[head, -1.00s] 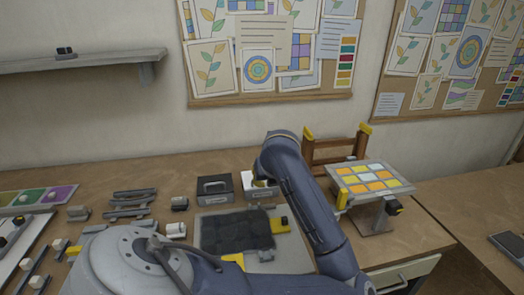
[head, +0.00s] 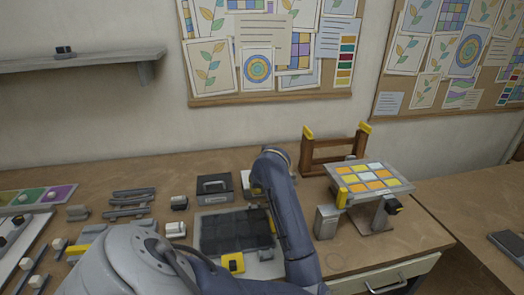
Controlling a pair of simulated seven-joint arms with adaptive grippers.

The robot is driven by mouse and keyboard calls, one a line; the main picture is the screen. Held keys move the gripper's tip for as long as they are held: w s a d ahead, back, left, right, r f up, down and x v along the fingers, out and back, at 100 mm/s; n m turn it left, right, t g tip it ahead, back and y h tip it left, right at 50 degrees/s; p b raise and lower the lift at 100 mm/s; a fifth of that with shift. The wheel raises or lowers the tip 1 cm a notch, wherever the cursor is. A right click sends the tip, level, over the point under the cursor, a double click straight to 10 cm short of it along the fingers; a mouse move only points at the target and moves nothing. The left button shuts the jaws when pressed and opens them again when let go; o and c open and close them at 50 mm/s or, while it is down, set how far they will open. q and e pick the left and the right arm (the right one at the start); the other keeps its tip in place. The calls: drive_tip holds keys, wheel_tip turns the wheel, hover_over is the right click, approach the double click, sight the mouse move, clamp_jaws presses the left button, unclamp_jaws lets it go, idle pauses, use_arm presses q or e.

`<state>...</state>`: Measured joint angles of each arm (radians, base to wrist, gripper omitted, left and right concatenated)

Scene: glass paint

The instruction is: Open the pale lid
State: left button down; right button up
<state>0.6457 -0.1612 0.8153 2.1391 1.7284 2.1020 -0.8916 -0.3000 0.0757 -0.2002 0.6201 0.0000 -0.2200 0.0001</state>
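A pale box (head: 246,184), which seems to carry the pale lid, stands at the back of the bench, just right of a dark box with a handle. My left arm hides most of it, so I cannot tell whether its lid is open or shut. My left gripper (head: 257,190) is at the pale box, mostly hidden behind its own arm. Only a small yellow patch shows there. I cannot tell whether it touches the lid or how its fingers stand. My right gripper is not in view.
The dark box (head: 215,187) is close on the left. A dark gridded tray (head: 226,231) lies in front. A grey block (head: 326,222), a wooden rack (head: 334,150) and a stand with a coloured glass panel (head: 370,179) are to the right.

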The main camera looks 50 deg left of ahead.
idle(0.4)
use_arm(q)
drive_tip(key=shift+a+r+h, duration=0.1)
drive_tip(key=shift+r+h, duration=0.2)
drive_tip(key=shift+r, duration=0.1)
